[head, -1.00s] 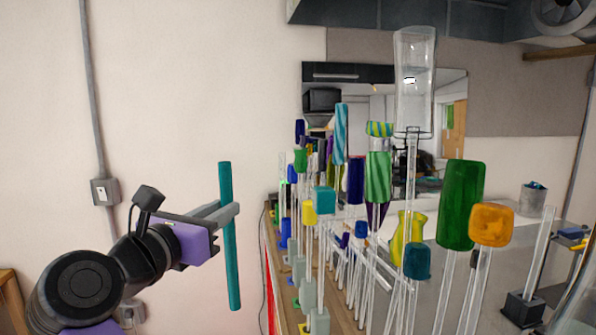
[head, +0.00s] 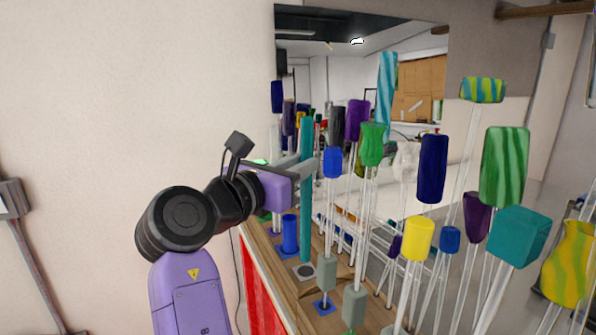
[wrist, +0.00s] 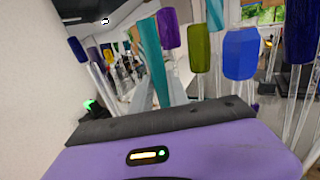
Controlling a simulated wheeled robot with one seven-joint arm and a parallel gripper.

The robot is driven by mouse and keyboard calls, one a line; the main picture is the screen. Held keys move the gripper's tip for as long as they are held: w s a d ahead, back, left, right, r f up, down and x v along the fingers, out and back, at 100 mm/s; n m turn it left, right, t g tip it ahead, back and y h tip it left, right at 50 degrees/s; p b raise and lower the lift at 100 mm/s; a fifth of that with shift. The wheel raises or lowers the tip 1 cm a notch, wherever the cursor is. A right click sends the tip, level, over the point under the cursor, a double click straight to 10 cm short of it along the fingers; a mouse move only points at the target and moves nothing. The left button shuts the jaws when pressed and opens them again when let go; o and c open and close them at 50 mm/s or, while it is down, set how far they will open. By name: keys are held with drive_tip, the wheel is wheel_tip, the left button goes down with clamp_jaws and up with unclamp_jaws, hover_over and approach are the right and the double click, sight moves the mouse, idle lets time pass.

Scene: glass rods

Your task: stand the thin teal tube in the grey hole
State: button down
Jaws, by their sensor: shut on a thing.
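The thin teal tube (head: 306,215) is upright in my gripper (head: 305,165), which is shut on its upper part. In the wrist view the same tube (wrist: 152,58) leans a little in the picture between the fingers. The tube's lower end shows just above or at the back edge of this plate. I cannot tell whether it touches.
A short blue tube (head: 290,233) stands on a blue plate left of the grey one. A blue square plate (head: 324,307) lies nearer. Many glass rods with coloured tops, such as a yellow one (head: 418,238), crowd the right. The wall side at left is clear.

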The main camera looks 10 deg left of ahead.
sight(302, 207)
drive_tip(key=shift+w+d+f+b, duration=0.1)
drive_tip(key=shift+w+f+b, duration=0.1)
drive_tip(key=shift+f+b, duration=0.6)
drive_tip(key=shift+f, duration=3.15)
drive_tip(key=shift+f+p, duration=0.3)
drive_tip(key=shift+f, duration=0.1)
drive_tip(key=c, duration=1.2)
unclamp_jaws()
